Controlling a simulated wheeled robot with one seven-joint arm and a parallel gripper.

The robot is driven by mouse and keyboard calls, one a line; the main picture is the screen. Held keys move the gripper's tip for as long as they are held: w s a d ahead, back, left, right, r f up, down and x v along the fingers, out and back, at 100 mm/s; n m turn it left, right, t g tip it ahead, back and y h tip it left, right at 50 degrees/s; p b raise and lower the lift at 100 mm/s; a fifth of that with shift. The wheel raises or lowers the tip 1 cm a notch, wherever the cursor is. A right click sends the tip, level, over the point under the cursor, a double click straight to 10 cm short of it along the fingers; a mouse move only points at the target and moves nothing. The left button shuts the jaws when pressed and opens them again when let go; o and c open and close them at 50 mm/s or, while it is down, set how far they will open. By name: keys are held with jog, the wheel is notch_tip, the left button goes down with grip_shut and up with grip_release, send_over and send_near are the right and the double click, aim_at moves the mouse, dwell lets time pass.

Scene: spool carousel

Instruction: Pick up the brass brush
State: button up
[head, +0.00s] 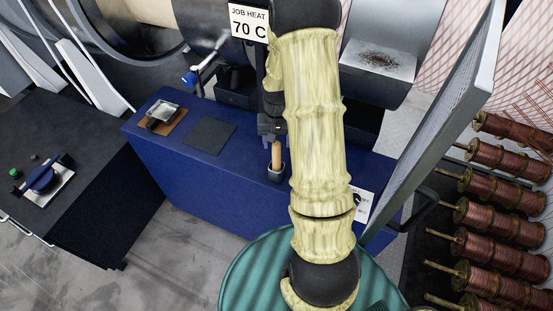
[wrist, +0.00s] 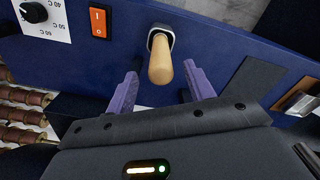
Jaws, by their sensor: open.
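A pale wooden handle (head: 276,156), which looks like the brass brush's, stands upright in a small dark holder (head: 275,174) on the blue cabinet top. Its bristles are hidden, so I cannot confirm the brass. My gripper (head: 274,143) is open just above the holder, its purple fingers pointing down around the handle's upper end. In the wrist view, the handle (wrist: 160,62) shows between the two spread fingers of my gripper (wrist: 161,70), with a visible gap on each side. The holder's pale-rimmed mouth (wrist: 161,34) surrounds the handle's lower end.
On the blue cabinet (head: 190,165), a dark mat (head: 210,136) and a brown board (head: 172,123) with a metal-topped item lie left of the holder. A tall grey panel (head: 435,120) stands at right, before copper spools (head: 500,185). An orange switch (wrist: 98,21) is on the cabinet front.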

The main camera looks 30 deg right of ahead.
aim_at(276, 151)
jog(key=shift+f, duration=0.2)
jog(key=shift+a+f+p, duration=0.1)
jog(key=shift+f+p, duration=0.55)
jog(key=shift+p, duration=0.15)
jog(key=shift+f+p, duration=0.65)
jog(key=shift+f, duration=1.15)
jog(key=shift+c, duration=0.2)
jog(key=c, duration=1)
